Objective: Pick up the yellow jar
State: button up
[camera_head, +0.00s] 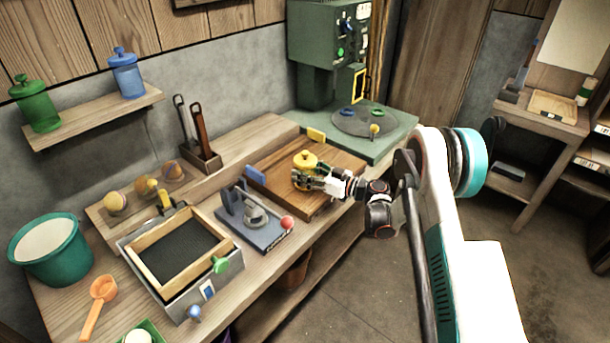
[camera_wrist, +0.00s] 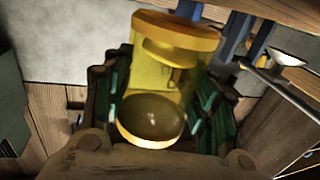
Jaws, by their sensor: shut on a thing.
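The yellow jar (camera_head: 305,162) is over the brown wooden board (camera_head: 340,161) on the bench in the head view. In the wrist view the yellow jar (camera_wrist: 160,75) fills the middle, see-through yellow with a darker lid band and a round end facing the camera. My gripper (camera_head: 312,180) is shut on the jar, with its green-padded fingers (camera_wrist: 155,115) on both sides of it. The jar's lower part is partly hidden by the fingers in the head view. I cannot tell whether it touches the board.
A grey-blue press with a red knob (camera_head: 287,222) stands left of the board. A green machine base with a round plate (camera_head: 364,119) is behind it to the right. A framed screen tray (camera_head: 180,249) lies nearer. Green (camera_head: 36,103) and blue (camera_head: 126,73) jars stand on a wall shelf.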

notch_tip(320, 180, up, 18)
jog(key=p, duration=0.5)
jog(key=shift+f+p, duration=0.15)
jog(key=shift+p, duration=0.2)
jog(key=s+d+r+p, duration=0.3)
jog(key=d+r, duration=0.1)
jog(key=r, duration=0.4)
jog(key=shift+s+d+r, duration=0.15)
jog(key=shift+s+d, duration=0.2)
jog(key=shift+s, duration=0.05)
notch_tip(320, 180, up, 7)
jog(key=p, duration=0.3)
notch_tip(320, 180, down, 7)
jog(key=b, duration=0.5)
